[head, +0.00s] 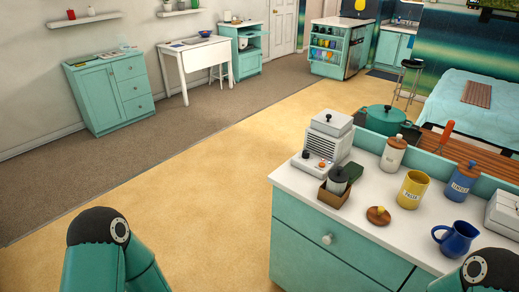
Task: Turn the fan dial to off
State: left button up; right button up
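No fan dial can be made out for certain. A white appliance (325,145) with a slatted front and a low base stands at the left end of the near counter. I cannot tell whether this is the fan or how any knob is set. My two arms show only as teal links with dark joints at the bottom left and bottom right. Neither of my grippers is in view.
A teal cabinet (108,92) stands against the far wall.

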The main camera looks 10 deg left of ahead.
aim_at(306, 154)
jog(key=u, duration=0.8)
jog(key=i, duration=0.55)
jog(key=z, duration=0.3)
jog(key=k, duration=0.55)
jog(key=u, duration=0.15)
jog(key=i, duration=0.6)
jog(key=z, duration=0.1)
